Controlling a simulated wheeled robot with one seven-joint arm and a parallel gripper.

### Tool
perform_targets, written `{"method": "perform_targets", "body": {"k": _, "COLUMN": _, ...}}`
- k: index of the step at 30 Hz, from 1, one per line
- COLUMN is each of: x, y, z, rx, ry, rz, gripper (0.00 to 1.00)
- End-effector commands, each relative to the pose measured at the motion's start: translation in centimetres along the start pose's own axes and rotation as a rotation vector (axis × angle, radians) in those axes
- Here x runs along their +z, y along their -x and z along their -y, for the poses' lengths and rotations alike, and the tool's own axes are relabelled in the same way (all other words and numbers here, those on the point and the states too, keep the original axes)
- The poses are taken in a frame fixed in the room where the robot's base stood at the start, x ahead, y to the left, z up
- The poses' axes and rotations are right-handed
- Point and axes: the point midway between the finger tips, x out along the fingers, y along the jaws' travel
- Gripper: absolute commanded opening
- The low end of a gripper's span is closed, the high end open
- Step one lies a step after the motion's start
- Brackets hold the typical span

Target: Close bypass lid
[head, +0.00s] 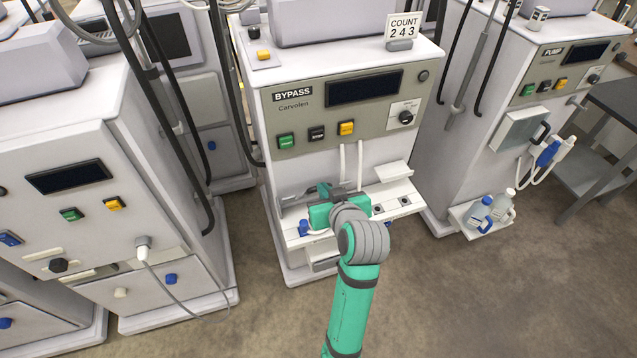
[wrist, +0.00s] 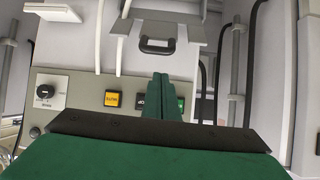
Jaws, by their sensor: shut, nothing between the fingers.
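The bypass machine stands in the middle of the head view, marked by its BYPASS label (head: 292,93). In the wrist view, its lid (wrist: 180,28) is a pale panel with a dark handle (wrist: 157,47), beyond my fingertips. In the head view, my arm and gripper hide most of the lid area; a grey strip (head: 293,199) shows to their left. My gripper (head: 325,190) is in front of the machine's lower front, below the buttons. In the wrist view, its fingers (wrist: 162,80) are together and empty. I cannot tell the lid's exact angle or whether I touch it.
A white ledge with small fittings (head: 405,198) and a white bracket (head: 393,171) are right of my gripper. Two pale tubes hang above it. A machine marked PUMP (head: 553,51) stands at right with bottles on its shelf; another machine (head: 70,178) stands at left. The front floor is clear.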

Motion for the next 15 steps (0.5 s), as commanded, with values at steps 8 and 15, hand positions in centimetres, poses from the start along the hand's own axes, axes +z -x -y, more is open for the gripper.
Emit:
{"method": "perform_targets", "body": {"k": 8, "x": -3.0, "y": 0.5, "z": -0.4, "rx": -0.027, "ry": 0.042, "rz": 0.020, "gripper": 0.00}}
{"method": "perform_targets", "body": {"k": 15, "x": -2.9, "y": -2.0, "z": -0.3, "rx": -0.029, "ry": 0.044, "rz": 0.024, "gripper": 0.00}}
